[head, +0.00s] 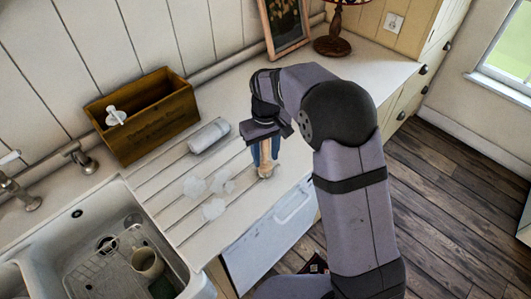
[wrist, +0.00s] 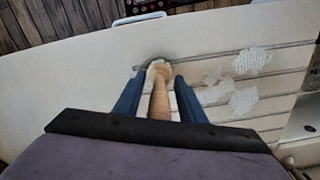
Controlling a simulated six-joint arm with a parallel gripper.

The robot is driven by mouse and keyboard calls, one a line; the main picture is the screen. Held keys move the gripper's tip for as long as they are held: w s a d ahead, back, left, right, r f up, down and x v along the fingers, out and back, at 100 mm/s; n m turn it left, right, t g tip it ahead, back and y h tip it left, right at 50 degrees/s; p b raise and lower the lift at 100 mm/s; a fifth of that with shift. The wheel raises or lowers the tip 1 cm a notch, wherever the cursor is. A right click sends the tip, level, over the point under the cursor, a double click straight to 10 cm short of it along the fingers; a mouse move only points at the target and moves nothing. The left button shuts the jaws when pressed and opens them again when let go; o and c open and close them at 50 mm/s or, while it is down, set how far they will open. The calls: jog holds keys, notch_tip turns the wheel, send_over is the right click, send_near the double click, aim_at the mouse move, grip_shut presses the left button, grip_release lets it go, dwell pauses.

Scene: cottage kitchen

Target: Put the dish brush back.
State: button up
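The dish brush (head: 265,171), with a pale wooden handle, is at the front part of the grooved draining board (head: 170,187). Its handle rises between the two blue fingers of my gripper (head: 265,152). In the wrist view the brush (wrist: 160,103) runs away from the camera between the fingertips of my gripper (wrist: 160,80). A narrow gap shows on each side of the handle, so the fingers look open around it. The brush's far end and bristles are hard to make out. A wooden box (head: 142,118) stands at the back against the wall.
A grey-white roll-like object (head: 208,136) lies in front of the box, and white foam patches (head: 213,208) dot the board. The sink (head: 62,235) at left holds a rack and a mug (head: 147,262). A lamp (head: 335,40) and picture frame (head: 285,25) stand behind.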

jog(key=shift+r, duration=0.1)
notch_tip(320, 180, up, 12)
jog(key=shift+r+b, duration=0.1)
jog(key=shift+b, duration=0.95)
